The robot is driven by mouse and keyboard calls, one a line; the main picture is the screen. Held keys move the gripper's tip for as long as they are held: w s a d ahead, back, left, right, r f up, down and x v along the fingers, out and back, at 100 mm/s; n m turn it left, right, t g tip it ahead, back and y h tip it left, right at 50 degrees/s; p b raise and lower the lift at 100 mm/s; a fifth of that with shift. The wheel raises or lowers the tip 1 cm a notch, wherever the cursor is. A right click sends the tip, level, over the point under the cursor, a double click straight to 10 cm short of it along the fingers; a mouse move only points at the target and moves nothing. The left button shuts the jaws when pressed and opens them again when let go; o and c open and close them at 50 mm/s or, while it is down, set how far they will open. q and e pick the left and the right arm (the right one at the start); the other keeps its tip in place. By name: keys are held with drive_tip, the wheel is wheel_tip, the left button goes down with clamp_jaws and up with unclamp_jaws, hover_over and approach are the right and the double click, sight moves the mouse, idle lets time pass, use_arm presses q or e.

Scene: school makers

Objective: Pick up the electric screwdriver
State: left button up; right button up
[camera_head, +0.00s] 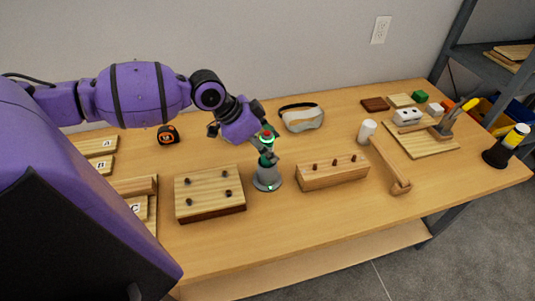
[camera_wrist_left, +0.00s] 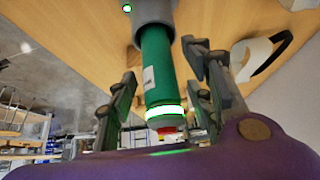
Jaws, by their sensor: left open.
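The electric screwdriver is a green upright cylinder (camera_wrist_left: 158,68) with a white label, a glowing ring and a red tip. It stands in a grey cone-shaped base (camera_head: 267,180) near the middle of the table. My left gripper (camera_head: 267,143) is at its upper part and hides some of it in the head view. In the left wrist view my left gripper (camera_wrist_left: 163,95) is open, with a finger on each side of the green body. Gaps show between fingers and body there. My right gripper is in neither view.
A pegged wooden block (camera_head: 210,192) stands left of the base, another pegged block (camera_head: 333,172) right of it. Goggles (camera_head: 302,118) lie behind. A tape measure (camera_head: 168,135) sits back left. The front table strip is clear.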

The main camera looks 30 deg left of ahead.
use_arm(q)
clamp_jaws()
